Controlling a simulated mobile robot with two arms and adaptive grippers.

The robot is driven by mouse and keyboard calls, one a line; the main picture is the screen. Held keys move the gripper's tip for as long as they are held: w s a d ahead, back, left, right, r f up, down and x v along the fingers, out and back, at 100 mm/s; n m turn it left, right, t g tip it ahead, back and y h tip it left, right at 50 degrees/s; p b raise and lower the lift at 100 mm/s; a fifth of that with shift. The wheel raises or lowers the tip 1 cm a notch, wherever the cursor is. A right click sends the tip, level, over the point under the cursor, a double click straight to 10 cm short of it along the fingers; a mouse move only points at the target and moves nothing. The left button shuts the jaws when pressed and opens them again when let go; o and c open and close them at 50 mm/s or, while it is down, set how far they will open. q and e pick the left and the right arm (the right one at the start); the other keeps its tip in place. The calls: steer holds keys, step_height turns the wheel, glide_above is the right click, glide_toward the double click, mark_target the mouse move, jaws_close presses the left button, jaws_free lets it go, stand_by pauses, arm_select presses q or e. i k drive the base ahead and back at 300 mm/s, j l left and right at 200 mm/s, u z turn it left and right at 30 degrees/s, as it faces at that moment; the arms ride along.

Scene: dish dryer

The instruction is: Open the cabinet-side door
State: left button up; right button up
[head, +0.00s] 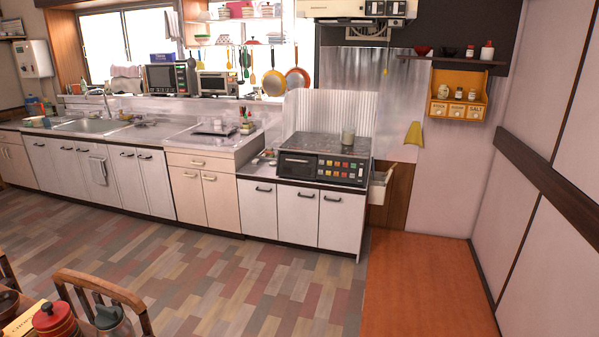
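Neither of my grippers is in the head view. A row of low cabinets runs along the back wall, and their front doors look shut. The right cabinet has white doors with dark handles: a left door (259,212), a middle door (297,218) and a right door (342,222). A pale drawer-like part (379,188) sticks out at the cabinet's right end. I cannot tell which door is the cabinet-side one.
A wooden chair (100,287) and a red lidded pot (54,320) stand at the front left. The patchwork floor (230,275) before the cabinets is clear. An orange-brown floor strip (425,285) lies at right, beside the wall (550,245).

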mark_target(257, 200)
steer(key=i+l+z, duration=0.15)
steer(key=i, duration=0.85)
steer(key=i+l+z, duration=0.15)
steer(key=i, duration=0.8)
